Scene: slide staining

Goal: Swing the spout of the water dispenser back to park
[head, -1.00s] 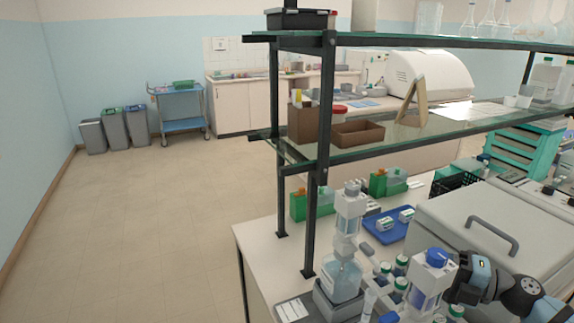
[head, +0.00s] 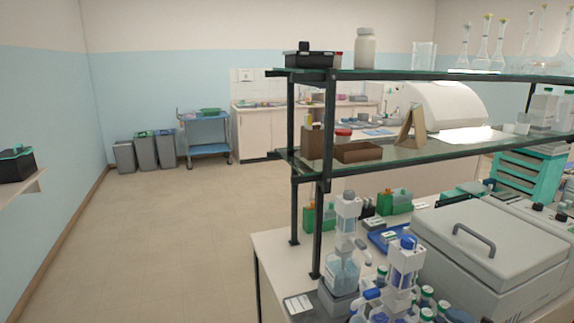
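Two bottle-top dispensers stand on the bench at the lower right. One has a clear bottle of pale blue liquid (head: 342,275) with a white head (head: 347,210) and stands on a grey block. The other is a white dispenser with a blue cap (head: 407,243), nearer to me. I cannot tell from labels which holds water. The spouts are too small and crowded for their angle to be read. Neither of my grippers shows; a dark piece at the bottom edge may be part of my arm.
Several small bottles (head: 427,314) crowd around the dispensers. A large grey lidded machine (head: 488,255) stands to the right. A dark shelf post (head: 329,150) and glass shelves (head: 400,149) rise behind the dispensers. The floor at left is clear.

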